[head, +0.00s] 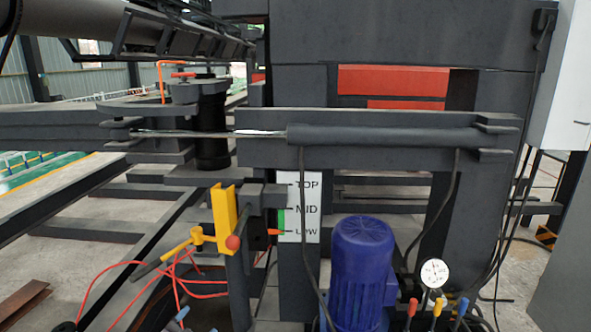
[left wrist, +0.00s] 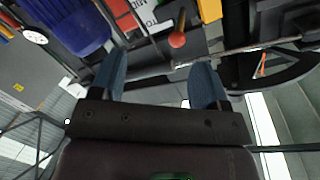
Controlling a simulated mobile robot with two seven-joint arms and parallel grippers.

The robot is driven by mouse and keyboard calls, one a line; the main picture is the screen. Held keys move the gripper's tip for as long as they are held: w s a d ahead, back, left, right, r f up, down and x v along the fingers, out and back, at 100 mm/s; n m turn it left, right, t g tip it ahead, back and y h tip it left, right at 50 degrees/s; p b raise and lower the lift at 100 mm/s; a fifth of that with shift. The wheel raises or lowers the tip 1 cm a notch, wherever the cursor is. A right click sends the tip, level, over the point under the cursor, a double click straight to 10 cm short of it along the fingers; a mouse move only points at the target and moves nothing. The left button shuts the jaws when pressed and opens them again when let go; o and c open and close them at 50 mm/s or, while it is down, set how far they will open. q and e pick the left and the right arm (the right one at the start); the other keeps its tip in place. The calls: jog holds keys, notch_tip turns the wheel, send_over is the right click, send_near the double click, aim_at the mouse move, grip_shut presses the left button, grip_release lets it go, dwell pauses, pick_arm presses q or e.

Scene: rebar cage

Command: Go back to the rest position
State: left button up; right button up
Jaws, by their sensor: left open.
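My left gripper (left wrist: 158,78) shows only in the left wrist view. Its two blue fingers are spread apart with nothing seen between them. A red knob (left wrist: 177,40) lies beyond the fingertips, apart from them, near a yellow bracket (left wrist: 209,10). In the head view the red knob (head: 233,242) sits by the upright yellow bracket (head: 224,216), with a yellow handle (head: 165,257) reaching to the lower left. A white TOP/MID/LOW sign (head: 307,226) stands to the right of it. My right gripper is in neither view.
A blue motor (head: 362,270) stands at the lower middle, with a pressure gauge (head: 434,273) and several coloured levers (head: 437,306) to its right. Dark steel beams (head: 385,135) cross the machine. Red cables (head: 115,267) hang at the lower left. A grey-white cabinet (head: 565,85) stands at the right.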

pick_arm(q)
jog(key=s+a+f+n+g+y, duration=0.1)
jog(key=s+a+f+n, duration=0.1)
jog(key=s+f, duration=0.3)
jog(key=s+a+f+n+g+y, duration=0.1)
jog(key=s+f, duration=0.5)
jog(key=s, duration=0.6)
jog(key=s+a+f+n+g+y, duration=0.1)
jog(key=s+a+f+n+g, duration=0.1)
jog(key=s+f+n, duration=0.3)
jog(key=s+a+f, duration=0.1)
jog(key=s, duration=0.3)
jog(key=shift+s+a+n+g+y, duration=0.2)
jog(key=shift+s+n+g+y, duration=0.1)
jog(key=shift+g, duration=0.1)
